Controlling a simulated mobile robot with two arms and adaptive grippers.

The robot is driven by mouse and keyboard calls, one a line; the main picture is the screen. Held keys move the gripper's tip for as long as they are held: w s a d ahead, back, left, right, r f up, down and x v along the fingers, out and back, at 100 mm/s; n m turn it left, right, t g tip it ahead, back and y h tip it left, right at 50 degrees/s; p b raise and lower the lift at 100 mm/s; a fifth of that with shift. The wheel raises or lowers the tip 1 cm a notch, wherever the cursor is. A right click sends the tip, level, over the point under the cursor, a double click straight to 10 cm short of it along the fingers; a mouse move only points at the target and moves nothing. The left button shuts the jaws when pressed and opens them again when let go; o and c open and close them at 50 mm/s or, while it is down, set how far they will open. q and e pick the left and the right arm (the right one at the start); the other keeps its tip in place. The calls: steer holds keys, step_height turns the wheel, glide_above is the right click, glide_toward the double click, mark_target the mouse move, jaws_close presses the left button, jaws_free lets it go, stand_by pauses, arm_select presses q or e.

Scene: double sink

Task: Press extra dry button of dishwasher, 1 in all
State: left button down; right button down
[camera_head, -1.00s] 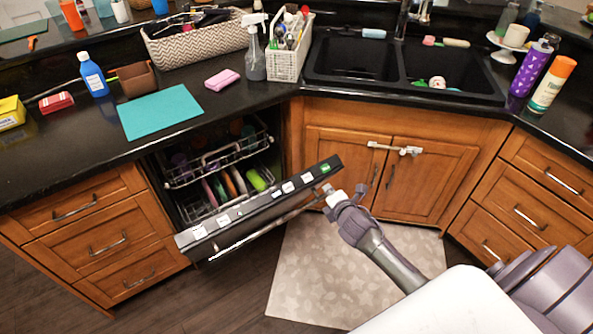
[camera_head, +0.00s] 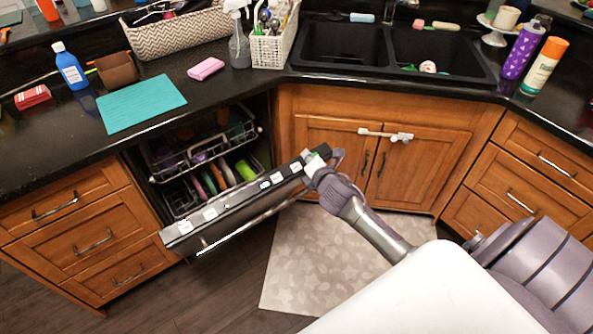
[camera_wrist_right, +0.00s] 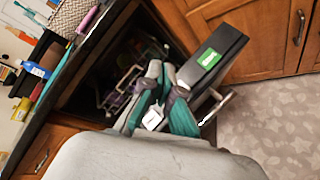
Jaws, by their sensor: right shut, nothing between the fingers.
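The dishwasher (camera_head: 215,215) stands with its door partly open and tilted out. The door's top edge carries a dark control strip with several small white labels (camera_head: 210,213); their text is too small to read, so I cannot tell which is extra dry. A green label (camera_wrist_right: 208,58) shows near the strip's end in the right wrist view. My right gripper (camera_head: 311,161) is at the right end of the strip in the head view, overlapping it; I cannot tell whether it touches. Its fingers also show in the right wrist view (camera_wrist_right: 160,74), shut and empty. My left gripper is not in view.
Racks with dishes (camera_head: 205,180) fill the open dishwasher. The black counter above holds a teal mat (camera_head: 141,103), a blue bottle (camera_head: 70,68) and a white basket (camera_head: 272,47). Cabinet doors with a white latch (camera_head: 386,134) are behind my right arm. A pale rug (camera_head: 310,260) lies on the floor.

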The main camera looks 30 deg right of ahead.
mark_target(301, 165)
steer(key=shift+w+a+f+b, duration=0.1)
steer(key=shift+w+f+b, duration=0.45)
steer(key=shift+f+b, duration=0.45)
steer(key=shift+w+f+b, duration=0.55)
steer(key=shift+f+b, duration=0.3)
steer(key=shift+f, duration=0.2)
steer(key=shift+w+a+f+b, duration=0.1)
steer(key=shift+w+f+b, duration=0.45)
steer(key=shift+f+b, duration=0.45)
steer(key=shift+f, duration=0.15)
steer(key=shift+w+f, duration=0.2)
steer(key=shift+f, duration=0.05)
steer(key=shift+w+f+b, duration=0.15)
steer(key=shift+f+b, duration=0.15)
steer(key=shift+b, duration=0.1)
steer(key=shift+s+r+p, duration=0.4)
steer(key=shift+r+p, duration=0.3)
steer(key=shift+p, duration=0.25)
